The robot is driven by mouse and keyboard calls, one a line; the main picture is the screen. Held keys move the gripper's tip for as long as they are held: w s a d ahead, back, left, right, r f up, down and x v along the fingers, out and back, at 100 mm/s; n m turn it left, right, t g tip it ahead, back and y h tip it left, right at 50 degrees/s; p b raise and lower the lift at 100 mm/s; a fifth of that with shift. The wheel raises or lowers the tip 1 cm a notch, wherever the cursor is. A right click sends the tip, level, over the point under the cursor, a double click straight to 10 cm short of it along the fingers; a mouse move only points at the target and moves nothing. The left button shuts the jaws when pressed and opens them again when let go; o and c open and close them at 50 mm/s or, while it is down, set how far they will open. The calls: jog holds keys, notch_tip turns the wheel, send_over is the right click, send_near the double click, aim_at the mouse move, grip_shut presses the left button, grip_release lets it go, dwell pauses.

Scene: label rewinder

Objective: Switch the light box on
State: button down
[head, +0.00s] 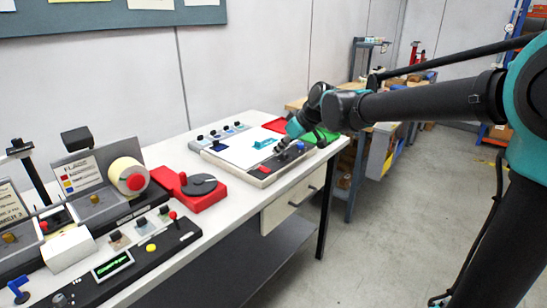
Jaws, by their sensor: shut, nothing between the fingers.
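The light box (234,156) is a flat white panel with a dark front strip, lying on the right end of the white bench. A small red control (265,169) sits on that front strip; I cannot tell its position. My gripper (281,148) is shut and empty, low over the right side of the light box, up and to the right of the red control in the picture. Whether its fingertips touch anything is too small to tell. A teal piece (264,143) lies on the white panel left of my gripper.
A red tray (275,125) and a green tray (327,138) lie behind and right of the light box. The red base with a black disc (190,187) and the rewinder (85,190) fill the bench's left.

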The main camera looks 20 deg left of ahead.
jog(key=s+d+r, duration=0.2)
jog(key=d+r, duration=0.1)
jog(key=d, duration=0.1)
jog(key=shift+d+r, duration=0.25)
jog(key=shift+r, duration=0.15)
jog(key=s+d+f+m+t+h, duration=0.1)
jog(key=s+d+f+m+h, duration=0.15)
jog(key=d+f, duration=0.65)
jog(key=s+d+f+m+h, duration=0.1)
jog(key=d+f+m, duration=0.35)
jog(key=d, duration=0.85)
jog(key=s+d+f+m+h, duration=0.3)
jog(key=s+d+f+m, duration=0.3)
jog(key=s+d+f, duration=0.6)
jog(key=d, duration=0.3)
jog(key=shift+s+d+f, duration=0.2)
jog(key=shift+f, duration=0.1)
jog(key=c, duration=2.2)
grip_release()
jog(key=shift+h, duration=0.25)
